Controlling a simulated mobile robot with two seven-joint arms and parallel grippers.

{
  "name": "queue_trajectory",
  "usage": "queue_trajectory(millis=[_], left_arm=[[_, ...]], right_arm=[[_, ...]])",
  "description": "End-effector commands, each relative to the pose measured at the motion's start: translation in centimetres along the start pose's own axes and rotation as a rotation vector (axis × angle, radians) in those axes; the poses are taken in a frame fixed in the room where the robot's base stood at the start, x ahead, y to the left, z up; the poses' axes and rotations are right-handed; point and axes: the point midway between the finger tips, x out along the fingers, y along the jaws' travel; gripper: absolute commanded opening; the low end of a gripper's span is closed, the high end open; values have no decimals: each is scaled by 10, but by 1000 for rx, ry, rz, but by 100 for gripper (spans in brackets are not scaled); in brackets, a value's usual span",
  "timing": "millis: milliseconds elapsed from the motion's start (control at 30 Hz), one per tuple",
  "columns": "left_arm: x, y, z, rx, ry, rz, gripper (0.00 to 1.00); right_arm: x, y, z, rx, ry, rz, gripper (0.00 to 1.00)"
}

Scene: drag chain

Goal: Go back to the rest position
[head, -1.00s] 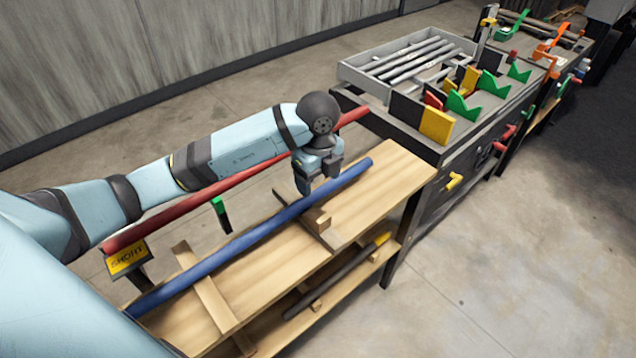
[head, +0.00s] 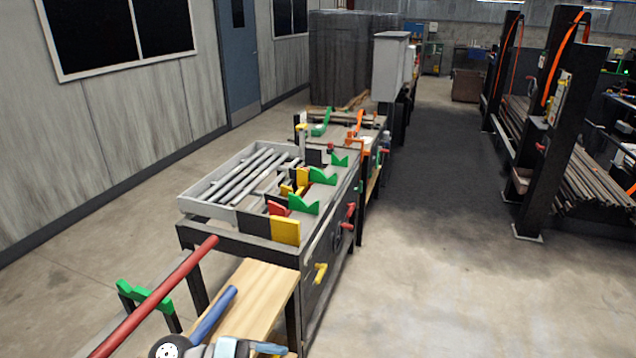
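Part of my arm, most likely the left wrist, shows at the bottom edge with a dark round joint and light blue links. It is cut off by the frame, so I cannot make out its fingers or whether it holds anything. The red bar slants at the left past a green-topped support (head: 143,295). The blue bar lies on the wooden bench (head: 262,290). My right gripper is not in view.
A dark workbench (head: 325,262) carries a grey tray (head: 190,207) of metal bars and several green, yellow and red blocks. A grey cabinet (head: 388,65) stands behind. Dark racks (head: 560,110) with long bars are at the right. The floor (head: 430,280) between is clear.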

Motion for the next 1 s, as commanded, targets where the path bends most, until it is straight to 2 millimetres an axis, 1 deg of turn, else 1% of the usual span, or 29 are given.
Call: queue_trajectory(millis=[33,100,167,233,267,333,367,400,467,500,533,600,700,800,833,900,1000], left_arm=[[3,-7,-15,-22,63,-156,72],[-2,-18,-22,-51,103,-381,72],[-12,-23,-22,-96,97,-570,72],[-28,-23,-13,-173,43,-774,72],[-36,-20,-7,-213,8,-854,72],[-54,-6,10,-324,-104,-1016,72],[-62,5,18,-379,-162,-1071,72],[-70,22,28,-459,-246,-1133,72],[-82,52,43,-586,-377,-1192,72],[-86,75,51,-667,-459,-1209,72],[-89,91,55,-725,-513,-1214,72],[-91,125,61,-839,-616,-1201,72],[-91,161,64,-958,-713,-1164,72],[-90,182,63,-1025,-760,-1133,72],[-90,185,63,-1035,-768,-1127,72],[-89,190,63,-1048,-778,-1119,72],[-89,190,64,-1051,-779,-1117,72]], right_arm=[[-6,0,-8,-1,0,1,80],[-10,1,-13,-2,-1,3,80],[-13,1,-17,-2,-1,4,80],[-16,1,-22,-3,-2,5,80],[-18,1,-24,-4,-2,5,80],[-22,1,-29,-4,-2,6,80],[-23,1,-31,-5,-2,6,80],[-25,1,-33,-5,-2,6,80],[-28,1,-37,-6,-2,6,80],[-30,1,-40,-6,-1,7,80],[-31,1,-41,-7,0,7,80],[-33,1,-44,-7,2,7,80],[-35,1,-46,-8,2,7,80],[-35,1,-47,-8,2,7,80],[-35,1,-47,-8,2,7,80],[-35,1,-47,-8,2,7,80],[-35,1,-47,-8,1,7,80]])
